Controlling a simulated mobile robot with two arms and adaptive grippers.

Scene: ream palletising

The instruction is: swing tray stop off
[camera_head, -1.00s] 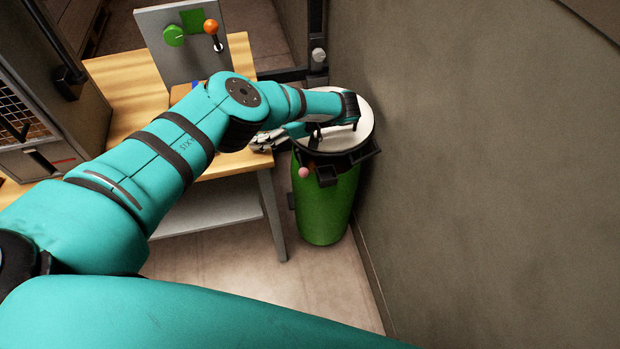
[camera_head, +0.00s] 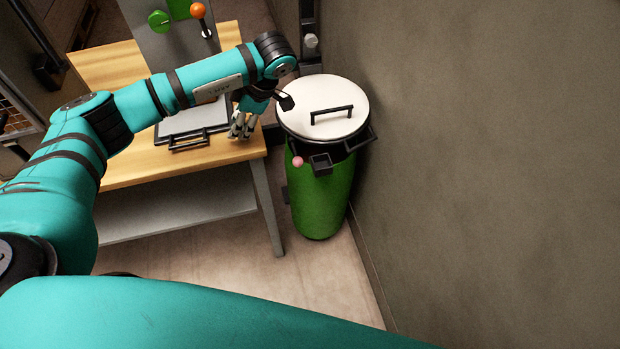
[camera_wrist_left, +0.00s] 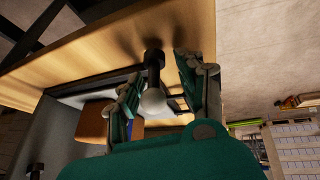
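My left gripper (camera_head: 241,130) points down at the right front corner of the wooden table, right of a grey tray (camera_head: 190,119) with a black front handle. In the left wrist view the two fingers of the gripper (camera_wrist_left: 158,82) are spread apart. A black stem with a pale round knob (camera_wrist_left: 153,102) shows between them; it may be the tray stop. I cannot tell whether a finger touches it. In the head view the arm and gripper hide this spot. My right gripper is not in view.
A green bin (camera_head: 322,205) with a white lid (camera_head: 318,95) and black handle stands right of the table (camera_head: 125,170), close to the wall (camera_head: 480,180). A grey panel (camera_head: 150,45) with a green knob and an orange-topped lever stands behind the tray.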

